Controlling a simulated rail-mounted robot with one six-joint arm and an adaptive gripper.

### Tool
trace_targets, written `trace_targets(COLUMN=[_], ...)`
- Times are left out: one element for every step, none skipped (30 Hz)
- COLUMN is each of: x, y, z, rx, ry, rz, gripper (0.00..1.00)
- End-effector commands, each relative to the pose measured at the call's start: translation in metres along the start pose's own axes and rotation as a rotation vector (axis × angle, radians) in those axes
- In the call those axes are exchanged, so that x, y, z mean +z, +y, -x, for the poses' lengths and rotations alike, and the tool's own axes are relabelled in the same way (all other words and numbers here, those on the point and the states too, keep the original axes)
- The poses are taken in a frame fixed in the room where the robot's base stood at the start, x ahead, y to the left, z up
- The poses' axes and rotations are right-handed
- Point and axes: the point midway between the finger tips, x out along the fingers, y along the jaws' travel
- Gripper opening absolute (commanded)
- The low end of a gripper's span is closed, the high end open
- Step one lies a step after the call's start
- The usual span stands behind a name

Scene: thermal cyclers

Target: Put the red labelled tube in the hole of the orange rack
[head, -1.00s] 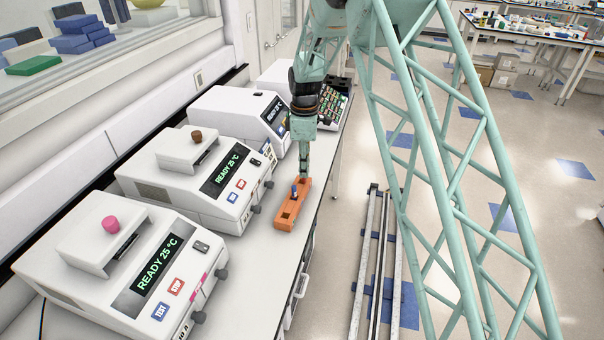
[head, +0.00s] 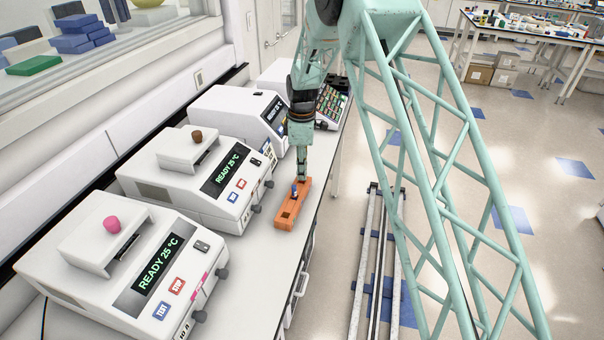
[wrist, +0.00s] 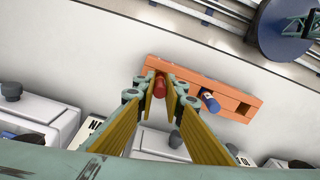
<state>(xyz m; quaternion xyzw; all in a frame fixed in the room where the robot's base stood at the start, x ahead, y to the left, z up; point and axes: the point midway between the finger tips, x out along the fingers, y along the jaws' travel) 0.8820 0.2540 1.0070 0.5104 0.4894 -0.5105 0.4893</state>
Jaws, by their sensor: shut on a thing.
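The orange rack (head: 284,221) lies on the white bench; it also shows in the wrist view (wrist: 228,108). A blue-labelled tube (head: 294,191) stands tilted in its middle part, also seen in the wrist view (wrist: 210,101). A square hole shows open at the rack's near end in the head view. My gripper (head: 302,178) is over the rack's far end. In the wrist view its fingers (wrist: 161,88) are closed on the red tube (wrist: 160,84), which is at the rack's left end. How deep the tube sits is hidden by the fingers.
Several white thermal cyclers stand in a row to the left of the rack, the nearest with a pink knob (head: 112,224) and the second with a brown knob (head: 197,136). The bench's right edge runs close beside the rack. Bench in front is clear.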

Motion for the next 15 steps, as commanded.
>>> trace_targets(x=[0.0002,0.0002,0.0002,0.0002,0.0001,0.0001,0.0001,0.0,0.0,0.0,0.0,0.0,0.0,0.0,0.0], y=[-0.0005,-0.0005,-0.0004,-0.0003,-0.0002,-0.0001,-0.0001,-0.0001,-0.0001,-0.0001,-0.0001,-0.0001,-0.0001,-0.0001,-0.0001], z=[-0.0037,-0.0054,-0.0068,-0.0075,-0.0078,-0.008,-0.008,-0.0079,-0.0079,-0.0079,-0.0079,-0.0079,-0.0082,-0.0087,-0.0095], rx=[-0.001,-0.001,-0.001,-0.001,-0.001,0.0,0.0,0.0,0.0,0.0,0.0,0.0,0.0,0.0,0.0], ry=[0.0,0.0,0.0,0.0,0.0,0.0,0.0,0.0,0.0,0.0,0.0,0.0,0.0,0.0,0.0], rz=[0.0,0.0,0.0,0.0,0.0,0.0,0.0,0.0,0.0,0.0,0.0,0.0,0.0,0.0,0.0], gripper=[0.02,0.02,0.02,0.02,0.02,0.02,0.02,0.02,0.02,0.02,0.02,0.02,0.02,0.02,0.02])
